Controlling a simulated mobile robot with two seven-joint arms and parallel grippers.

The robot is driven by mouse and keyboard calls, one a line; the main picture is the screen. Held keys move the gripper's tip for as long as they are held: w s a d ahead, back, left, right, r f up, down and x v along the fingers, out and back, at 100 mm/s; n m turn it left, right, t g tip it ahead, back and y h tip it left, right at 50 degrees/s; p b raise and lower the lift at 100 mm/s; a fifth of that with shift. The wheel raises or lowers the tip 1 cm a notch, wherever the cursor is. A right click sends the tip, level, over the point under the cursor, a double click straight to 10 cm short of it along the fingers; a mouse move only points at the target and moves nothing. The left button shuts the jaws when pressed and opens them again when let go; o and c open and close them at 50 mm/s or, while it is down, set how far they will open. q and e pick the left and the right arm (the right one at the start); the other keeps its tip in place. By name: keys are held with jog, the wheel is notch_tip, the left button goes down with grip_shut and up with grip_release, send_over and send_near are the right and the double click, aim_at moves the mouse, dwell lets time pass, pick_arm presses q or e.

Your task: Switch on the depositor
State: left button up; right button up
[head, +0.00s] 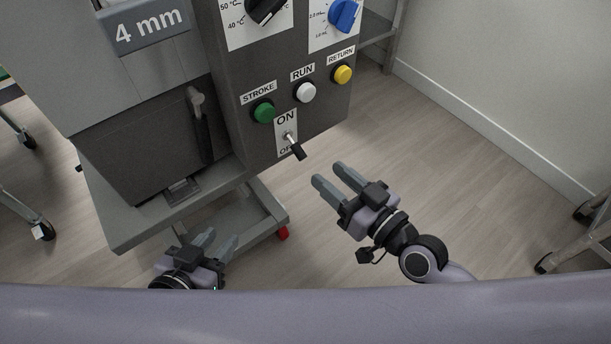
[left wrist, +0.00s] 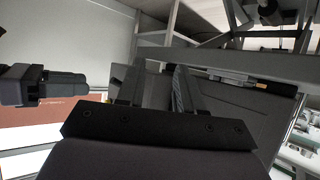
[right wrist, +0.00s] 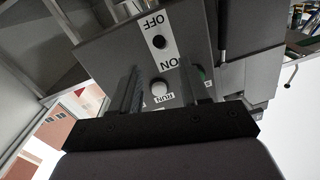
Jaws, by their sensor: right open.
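The depositor's dark control panel (head: 240,135) carries a toggle switch (head: 295,148) between an ON label above and an OFF label below. In the head view its black-tipped lever points down and outward, toward the OFF side. In the right wrist view, where the panel is upside down, the switch tip (right wrist: 159,42) shows end-on between the labels. My right gripper (head: 329,174) is open and empty, below and right of the switch, apart from it. My left gripper (head: 216,239) is open and empty, low by the machine's base frame.
Above the switch are a green STROKE button (head: 264,112), a white RUN button (head: 305,92) and a yellow RETURN button (head: 343,74). A black handle (head: 200,125) stands out left of the panel. The floor right of the machine is clear up to a wheeled frame (head: 585,235).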

aim_at(296, 148)
jog(key=b+x, duration=0.1)
jog(key=x, duration=0.7)
jog(key=shift+f, duration=0.3)
grip_shut()
